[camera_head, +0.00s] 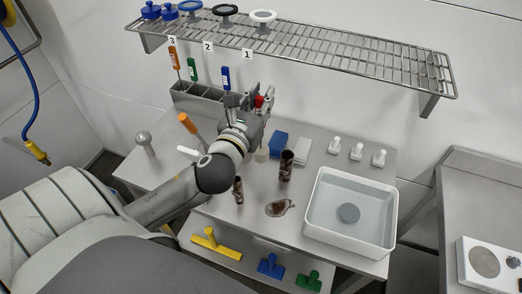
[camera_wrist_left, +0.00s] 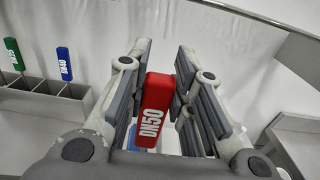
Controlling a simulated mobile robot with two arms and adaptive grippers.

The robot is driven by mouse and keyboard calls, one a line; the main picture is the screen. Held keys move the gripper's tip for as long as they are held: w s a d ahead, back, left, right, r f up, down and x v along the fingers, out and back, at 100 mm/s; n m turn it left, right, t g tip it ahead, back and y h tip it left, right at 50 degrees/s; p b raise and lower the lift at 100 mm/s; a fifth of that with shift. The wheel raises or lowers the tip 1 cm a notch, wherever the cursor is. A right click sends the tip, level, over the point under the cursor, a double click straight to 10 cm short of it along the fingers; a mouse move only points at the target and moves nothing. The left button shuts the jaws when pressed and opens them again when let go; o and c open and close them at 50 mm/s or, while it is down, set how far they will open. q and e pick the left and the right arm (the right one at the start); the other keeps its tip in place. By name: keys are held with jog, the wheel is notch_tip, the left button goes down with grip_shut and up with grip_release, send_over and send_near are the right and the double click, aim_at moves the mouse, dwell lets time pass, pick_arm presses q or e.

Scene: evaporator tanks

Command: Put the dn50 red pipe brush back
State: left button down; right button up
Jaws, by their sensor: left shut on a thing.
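My left gripper (camera_head: 256,103) is shut on the red handle of the DN50 pipe brush (camera_wrist_left: 155,103). The white DN50 lettering faces the left wrist camera. In the head view only a bit of the red handle (camera_head: 259,101) shows between the fingers; the brush's lower part is hidden. The steel brush holder (camera_head: 198,97) stands at the back of the table, left of the gripper. It holds an orange (camera_head: 175,58), a green (camera_head: 193,69) and a blue brush (camera_head: 226,77). The gripper is above the table by the holder's right end. My right gripper is not in view.
A wire shelf (camera_head: 340,60) hangs above the holder. An orange handle (camera_head: 187,123) stands close to my left arm. Brown cylinders (camera_head: 286,165), a blue block (camera_head: 278,145) and a white water tub (camera_head: 350,212) are on the table's right part.

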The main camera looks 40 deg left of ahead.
pick_arm(q)
jog(key=shift+f, duration=0.5)
send_over(262, 147)
notch_tip(262, 147, down, 6)
jog(key=shift+w+a+r+b, duration=0.15)
jog(key=shift+r+b, duration=0.1)
jog(key=shift+b, duration=0.2)
jog(key=shift+f+b, duration=0.4)
jog(key=shift+f, duration=1.8)
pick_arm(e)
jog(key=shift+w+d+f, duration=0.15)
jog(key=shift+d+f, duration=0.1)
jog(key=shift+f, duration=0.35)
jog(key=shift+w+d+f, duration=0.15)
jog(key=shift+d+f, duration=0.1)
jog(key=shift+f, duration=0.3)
pick_arm(q)
jog(key=shift+f, duration=0.1)
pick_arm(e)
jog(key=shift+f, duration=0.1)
pick_arm(q)
jog(key=c, duration=1.4)
grip_release()
jog(key=shift+o, duration=0.6)
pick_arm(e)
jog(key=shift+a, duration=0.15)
